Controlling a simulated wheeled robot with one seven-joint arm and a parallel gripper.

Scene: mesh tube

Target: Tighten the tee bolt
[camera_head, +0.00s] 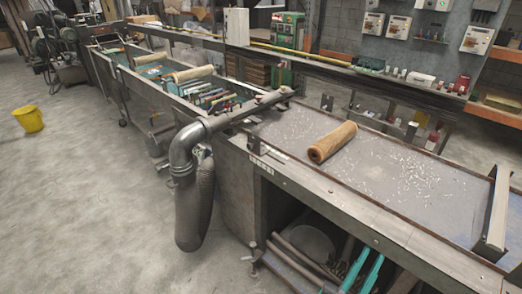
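I cannot make out the tee bolt with certainty. A small metal fitting with a crossbar (252,259) shows at the bench's lower front leg, but it is too small to identify. A grey pipe (236,116) lies across the bench and bends down at an elbow (186,150) into a hanging grey cylinder or bag (188,212). My gripper is not in view.
The long metal bench (400,240) runs from upper left to lower right. A tan roll (333,142) lies on its top, and tools fill a trough (210,94). Teal-handled items (362,270) sit on the lower shelf. A yellow bucket (28,119) stands on open floor at left.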

